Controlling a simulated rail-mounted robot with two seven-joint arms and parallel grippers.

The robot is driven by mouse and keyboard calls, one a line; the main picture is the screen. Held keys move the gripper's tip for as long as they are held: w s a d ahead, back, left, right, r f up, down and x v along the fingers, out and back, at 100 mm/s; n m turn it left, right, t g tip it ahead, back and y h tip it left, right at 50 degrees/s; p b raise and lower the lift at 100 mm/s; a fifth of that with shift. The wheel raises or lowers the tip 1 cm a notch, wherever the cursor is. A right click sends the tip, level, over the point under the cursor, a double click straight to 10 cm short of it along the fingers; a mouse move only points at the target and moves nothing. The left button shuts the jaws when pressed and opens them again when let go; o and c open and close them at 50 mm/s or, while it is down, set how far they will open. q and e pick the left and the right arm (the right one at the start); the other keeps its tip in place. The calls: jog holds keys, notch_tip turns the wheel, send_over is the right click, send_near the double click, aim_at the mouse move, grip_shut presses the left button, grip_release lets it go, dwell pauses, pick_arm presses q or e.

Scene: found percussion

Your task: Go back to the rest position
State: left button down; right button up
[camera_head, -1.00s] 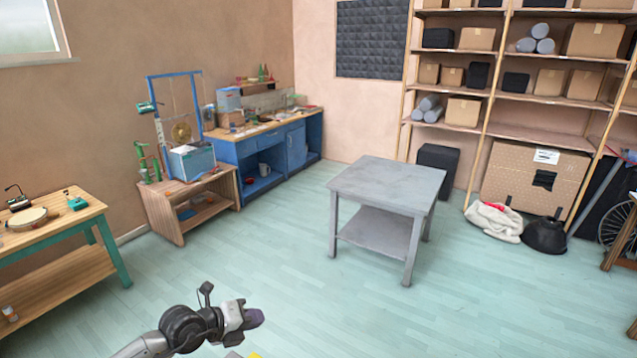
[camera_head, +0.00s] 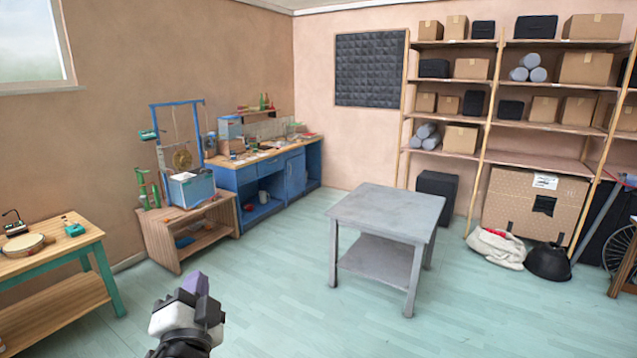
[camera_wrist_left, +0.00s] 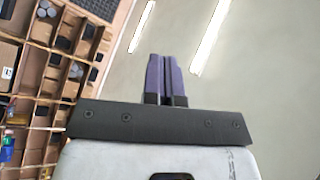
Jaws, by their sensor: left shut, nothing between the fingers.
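My left gripper (camera_head: 195,284) shows at the bottom of the head view, pointing up over the floor, clear of all furniture. Its purple fingers are shut with nothing between them. They also show together in the left wrist view (camera_wrist_left: 166,78), against the ceiling with its bright light strips. My right gripper is in neither view.
A grey table (camera_head: 388,208) stands mid-room. A wooden bench with green legs (camera_head: 60,252) holds a drum (camera_head: 24,245) at the left. A low wooden shelf unit (camera_head: 186,232), a blue workbench (camera_head: 296,158) and tall shelves with boxes (camera_head: 480,124) line the walls. Open floor lies around the gripper.

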pick_arm(q)
jog(key=s+a+f+n+g+h, duration=0.1)
jog(key=s+f+n+g+h, duration=0.15)
jog(key=s+f+g, duration=0.75)
jog(key=s+a+f+n+g+h, duration=0.15)
jog(key=s+f+n, duration=0.25)
jog(key=s+f, duration=1.4)
jog(key=s+d+f+g, duration=0.1)
jog(key=s+f+g, duration=0.5)
jog(key=s+f, duration=0.7)
notch_tip(320, 180, up, 16)
jog(key=w+p, duration=0.2)
jog(key=p, duration=1.5)
jog(key=shift+w+t+h+p, duration=0.2)
jog(key=shift+t+h+p, duration=0.1)
jog(key=shift+t, duration=0.05)
